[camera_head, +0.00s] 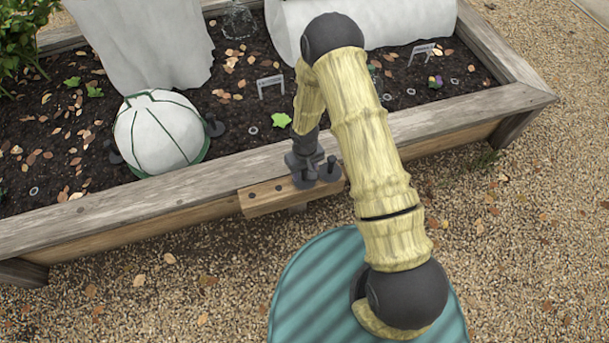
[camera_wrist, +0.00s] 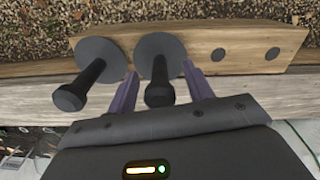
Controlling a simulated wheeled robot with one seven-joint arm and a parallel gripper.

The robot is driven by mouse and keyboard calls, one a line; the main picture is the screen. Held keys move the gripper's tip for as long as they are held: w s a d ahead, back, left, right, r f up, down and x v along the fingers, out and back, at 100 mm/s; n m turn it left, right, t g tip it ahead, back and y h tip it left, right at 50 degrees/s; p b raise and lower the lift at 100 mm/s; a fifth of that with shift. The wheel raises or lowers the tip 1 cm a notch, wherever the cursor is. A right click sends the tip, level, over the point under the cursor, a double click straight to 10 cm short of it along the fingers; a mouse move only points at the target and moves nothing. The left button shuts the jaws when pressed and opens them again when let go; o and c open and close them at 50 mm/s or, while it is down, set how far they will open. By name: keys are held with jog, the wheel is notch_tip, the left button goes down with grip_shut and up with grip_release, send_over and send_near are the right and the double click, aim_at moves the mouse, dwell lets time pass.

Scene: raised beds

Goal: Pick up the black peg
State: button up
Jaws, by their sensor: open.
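Two black pegs with round flanges stand in holes of a wooden strip (camera_wrist: 240,57) on the bed's outer side. In the wrist view, one peg (camera_wrist: 160,92) is between the fingers of my open gripper (camera_wrist: 159,68), with a visible gap on each side. The other peg (camera_wrist: 83,84) is just outside the left finger. In the head view, my gripper (camera_head: 305,160) is over the strip (camera_head: 262,197). The peg below it (camera_head: 303,181) is partly hidden, and the other peg (camera_head: 331,169) is just to its right.
The bed's wooden edge (camera_head: 190,183) runs beside the strip. Two empty-looking holes are in the strip. A white cloche (camera_head: 160,133) with dark pegs beside it (camera_head: 214,127) stands in the soil. A small sign (camera_head: 270,84) and white covers (camera_head: 150,45) are behind.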

jog(key=c, duration=1.1)
jog(key=shift+o, duration=0.2)
notch_tip(320, 180, up, 10)
jog(key=shift+p, duration=1.2)
